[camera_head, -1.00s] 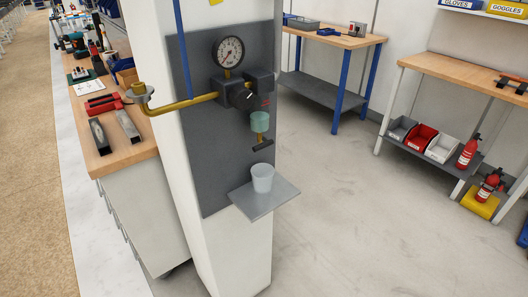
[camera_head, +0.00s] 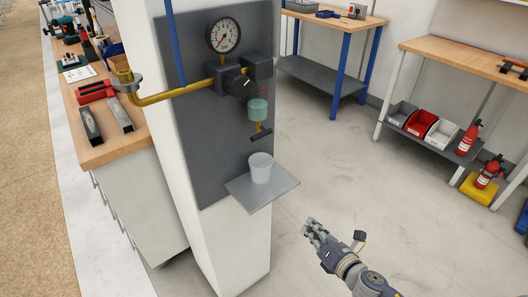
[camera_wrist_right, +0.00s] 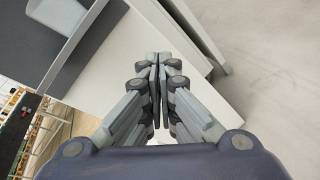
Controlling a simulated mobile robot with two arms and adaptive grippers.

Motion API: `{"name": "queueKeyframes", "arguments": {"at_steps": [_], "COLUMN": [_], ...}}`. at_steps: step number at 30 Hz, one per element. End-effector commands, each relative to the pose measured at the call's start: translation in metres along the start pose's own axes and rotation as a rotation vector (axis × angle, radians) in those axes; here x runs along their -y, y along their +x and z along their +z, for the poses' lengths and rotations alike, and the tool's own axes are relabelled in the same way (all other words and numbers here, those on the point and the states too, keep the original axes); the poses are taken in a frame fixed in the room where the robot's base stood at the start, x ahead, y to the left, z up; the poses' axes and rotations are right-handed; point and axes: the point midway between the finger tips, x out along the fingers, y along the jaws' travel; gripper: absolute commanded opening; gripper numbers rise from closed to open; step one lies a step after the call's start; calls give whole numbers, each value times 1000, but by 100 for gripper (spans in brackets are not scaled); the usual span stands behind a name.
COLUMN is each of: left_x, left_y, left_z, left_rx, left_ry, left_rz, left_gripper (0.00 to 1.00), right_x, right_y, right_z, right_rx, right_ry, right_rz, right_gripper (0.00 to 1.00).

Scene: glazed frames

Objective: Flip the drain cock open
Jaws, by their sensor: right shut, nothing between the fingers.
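The drain cock (camera_head: 261,134) is a dark crosswise lever on a short brass stem, below the teal filter bowl (camera_head: 258,110) on the grey wall panel. A clear cup (camera_head: 261,168) stands upright on the small grey shelf (camera_head: 268,196) beneath it. My right gripper (camera_head: 310,226) is at the lower right of the head view, below and to the right of the shelf, apart from everything. In the right wrist view its fingers (camera_wrist_right: 158,62) are shut together and empty. My left gripper is not in view.
A pressure gauge (camera_head: 223,36), dark regulator (camera_head: 236,82) and brass pipe (camera_head: 175,93) sit above the cock. A workbench (camera_head: 112,145) stands left of the white column (camera_head: 237,240). The floor to the right is open.

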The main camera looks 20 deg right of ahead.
Motion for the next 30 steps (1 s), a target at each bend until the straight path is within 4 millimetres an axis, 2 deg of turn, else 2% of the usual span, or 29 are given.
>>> {"name": "queueKeyframes", "arguments": {"at_steps": [1,6,9,12,16,26,30], "left_x": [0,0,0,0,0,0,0], "left_y": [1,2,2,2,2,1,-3], "left_z": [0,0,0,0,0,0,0], "left_rx": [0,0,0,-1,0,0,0], "left_ry": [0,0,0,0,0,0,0], "left_rz": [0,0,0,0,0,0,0], "left_gripper": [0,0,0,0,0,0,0], "right_x": [-29,-110,-142,-162,-172,-173,-176], "right_y": [-4,-25,-37,-46,-51,-50,-44], "right_z": [18,61,75,83,87,88,90], "right_rx": [26,127,177,212,232,232,234], "right_ry": [-113,-452,-584,-667,-710,-709,-708], "right_rz": [63,221,279,313,330,330,330], "right_gripper": [0,0,0,0,0,0,0]}}
